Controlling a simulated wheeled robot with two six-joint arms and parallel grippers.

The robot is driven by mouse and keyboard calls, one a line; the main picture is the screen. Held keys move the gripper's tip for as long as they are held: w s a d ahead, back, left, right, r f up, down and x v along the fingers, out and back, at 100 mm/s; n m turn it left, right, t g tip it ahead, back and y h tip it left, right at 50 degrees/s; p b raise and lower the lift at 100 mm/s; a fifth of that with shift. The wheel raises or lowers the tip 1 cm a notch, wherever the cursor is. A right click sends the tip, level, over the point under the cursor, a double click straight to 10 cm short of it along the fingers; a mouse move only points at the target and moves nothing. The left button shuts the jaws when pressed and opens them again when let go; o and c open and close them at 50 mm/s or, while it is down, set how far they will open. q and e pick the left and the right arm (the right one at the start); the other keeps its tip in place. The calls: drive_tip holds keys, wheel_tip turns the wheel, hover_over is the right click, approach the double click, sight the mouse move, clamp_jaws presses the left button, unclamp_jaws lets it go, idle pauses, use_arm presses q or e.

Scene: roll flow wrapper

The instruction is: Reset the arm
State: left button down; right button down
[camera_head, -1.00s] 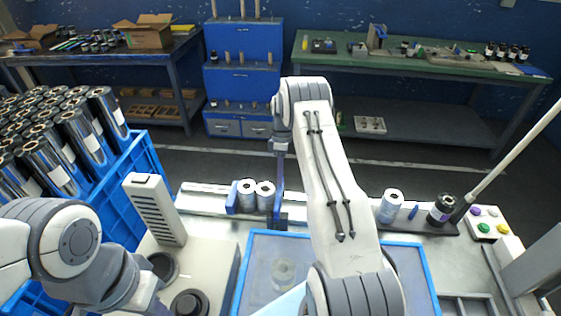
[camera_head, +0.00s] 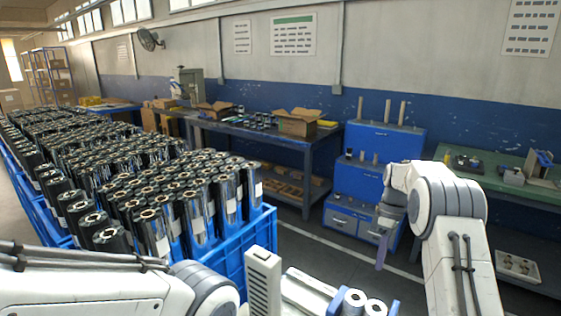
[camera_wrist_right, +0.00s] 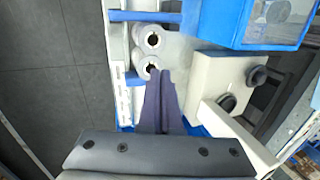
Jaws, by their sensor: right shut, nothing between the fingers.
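My right arm comes in at the right of the head view. Its gripper (camera_head: 381,255) points down and is shut with nothing in it. In the right wrist view the right gripper's fingers (camera_wrist_right: 164,76) lie together, their tips near two silver rolls (camera_wrist_right: 152,38). I cannot tell how far above them they are. The same rolls (camera_head: 375,307) show at the lower edge of the head view, between blue end plates. My left arm (camera_head: 200,290) crosses the lower left of the head view; its gripper is out of view.
Blue crates (camera_head: 262,226) full of dark shiny rolls stand at the left. A white slotted block (camera_head: 263,280) stands beside the machine. Workbenches (camera_head: 320,140) and a blue cabinet (camera_head: 380,146) line the back wall. The dark floor (camera_head: 318,240) is clear between.

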drive_tip(key=s+a+r+t, duration=0.1)
drive_tip(key=s+a+r, duration=0.25)
drive_tip(key=a, duration=0.35)
drive_tip(key=s+a+r+m+h, duration=0.1)
drive_tip(key=s+a+r, duration=0.1)
drive_tip(key=s+a, duration=0.3)
drive_tip(key=s+a+r+t, duration=0.1)
drive_tip(key=s+a+r, duration=0.15)
drive_tip(key=a, duration=0.55)
drive_tip(key=s+a+f, duration=0.1)
drive_tip(key=s+a, duration=0.1)
drive_tip(key=s, duration=0.9)
drive_tip(key=s+a+f+m+t, duration=0.1)
drive_tip(key=s+a, duration=0.2)
drive_tip(key=s, duration=0.9)
drive_tip(key=shift+m, duration=0.3)
